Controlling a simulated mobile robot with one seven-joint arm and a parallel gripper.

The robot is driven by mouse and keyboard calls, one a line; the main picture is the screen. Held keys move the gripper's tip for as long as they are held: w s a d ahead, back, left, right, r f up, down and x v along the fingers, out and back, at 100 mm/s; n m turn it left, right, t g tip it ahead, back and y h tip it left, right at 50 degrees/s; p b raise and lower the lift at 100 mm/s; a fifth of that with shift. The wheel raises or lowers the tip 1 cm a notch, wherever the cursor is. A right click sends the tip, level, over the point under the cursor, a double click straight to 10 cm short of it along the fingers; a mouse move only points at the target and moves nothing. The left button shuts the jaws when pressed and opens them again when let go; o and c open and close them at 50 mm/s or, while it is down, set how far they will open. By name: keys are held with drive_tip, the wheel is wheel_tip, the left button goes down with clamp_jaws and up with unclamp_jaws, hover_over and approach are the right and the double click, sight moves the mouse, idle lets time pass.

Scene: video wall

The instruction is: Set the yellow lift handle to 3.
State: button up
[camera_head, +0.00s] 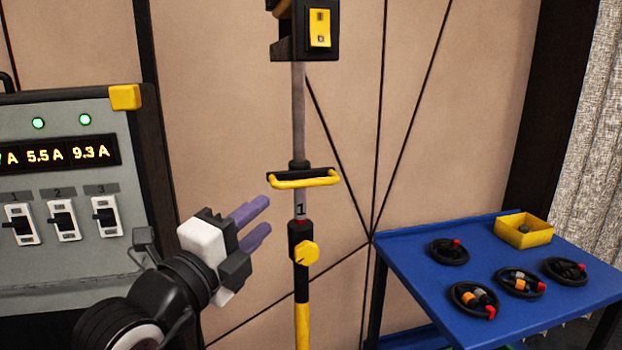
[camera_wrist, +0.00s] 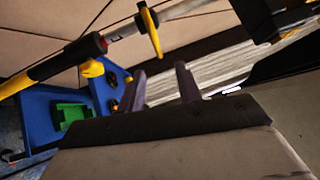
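The yellow lift handle (camera_head: 305,182) is a horizontal bar on a black bracket, on an upright grey pole (camera_head: 298,110). Just below it a "1" (camera_head: 300,208) shows on the pole, above a red ring and a black collar. A yellow knob (camera_head: 306,253) sits on the collar. My gripper (camera_head: 268,214) is open, with two purple fingers apart and nothing between them. It is left of the pole and a little below the handle, not touching it. In the wrist view the handle (camera_wrist: 150,32) lies just beyond the open fingertips (camera_wrist: 160,70).
A grey panel (camera_head: 60,270) with switches and amber readouts stands at left. A blue table (camera_head: 420,270) at right holds coiled cables and a yellow bin (camera_head: 524,231). A black box with a yellow switch plate (camera_head: 320,28) tops the pole. A green bin (camera_wrist: 72,112) shows in the wrist view.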

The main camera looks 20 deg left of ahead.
sight(305, 185)
drive_tip(key=p+x, duration=0.1)
drive_tip(key=x, duration=0.3)
drive_tip(key=p+x, duration=0.2)
drive_tip(key=x, duration=0.3)
drive_tip(key=p+x, duration=0.1)
drive_tip(key=x, duration=0.4)
drive_tip(key=shift+d+f, duration=0.1)
drive_tip(key=shift+f, duration=0.3)
drive_tip(key=shift+c, duration=0.4)
clamp_jaws()
